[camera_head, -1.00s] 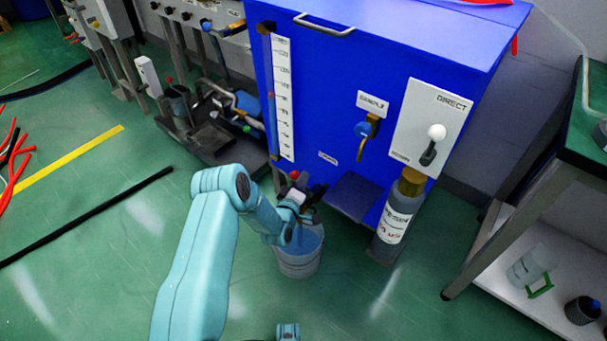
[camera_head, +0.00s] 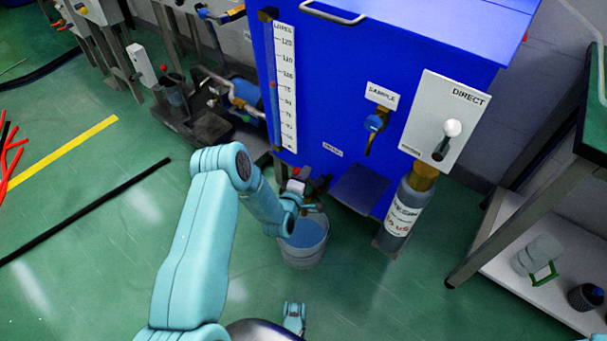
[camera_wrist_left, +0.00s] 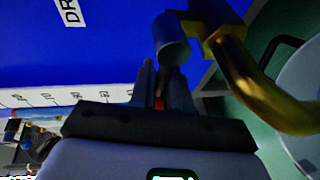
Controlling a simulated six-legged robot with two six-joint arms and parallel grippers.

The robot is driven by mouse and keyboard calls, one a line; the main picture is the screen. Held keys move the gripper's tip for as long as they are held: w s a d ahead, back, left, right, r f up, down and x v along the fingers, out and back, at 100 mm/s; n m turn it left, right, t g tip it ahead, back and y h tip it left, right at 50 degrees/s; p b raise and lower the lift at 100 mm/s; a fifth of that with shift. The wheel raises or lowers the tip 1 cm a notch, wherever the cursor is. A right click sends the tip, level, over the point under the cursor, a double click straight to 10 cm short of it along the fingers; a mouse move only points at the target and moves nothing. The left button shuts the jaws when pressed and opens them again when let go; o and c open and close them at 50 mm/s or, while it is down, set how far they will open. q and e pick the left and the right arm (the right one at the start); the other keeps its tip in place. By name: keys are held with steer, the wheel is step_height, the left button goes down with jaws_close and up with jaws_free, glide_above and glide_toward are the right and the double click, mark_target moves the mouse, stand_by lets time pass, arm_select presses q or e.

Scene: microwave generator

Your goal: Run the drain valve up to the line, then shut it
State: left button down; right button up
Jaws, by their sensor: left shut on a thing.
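My left gripper (camera_head: 297,190) is at the drain valve, low on the front of the blue tank (camera_head: 400,40). In the left wrist view, my left gripper (camera_wrist_left: 160,95) is shut on the red handle of the drain valve (camera_wrist_left: 159,103). The valve's brass spout (camera_wrist_left: 245,85) curves down toward a bucket (camera_wrist_left: 300,100). In the head view the bucket (camera_head: 303,255) stands on the floor below the valve with bluish liquid in it. A fill line on the bucket cannot be made out. The gripper hides most of the valve. My right gripper is out of view.
A resin cylinder (camera_head: 404,212) stands right of the bucket. A shelf (camera_head: 530,265) is at far right. Floor to the left is mostly open.

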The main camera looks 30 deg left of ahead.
arm_select(q)
steer(key=shift+a+r+n, duration=0.15)
steer(key=shift+a+n, duration=0.25)
steer(key=shift+a, duration=0.25)
steer(key=c, duration=1.3)
jaws_free()
steer(key=shift+o, duration=0.6)
steer(key=shift+s+d+f, duration=0.1)
steer(key=shift+d+f, duration=0.1)
steer(key=shift+d, duration=0.05)
steer(key=p+v, duration=0.5)
steer(key=v, duration=1.1)
steer(key=shift+r, duration=0.2)
steer(key=shift+d, duration=0.2)
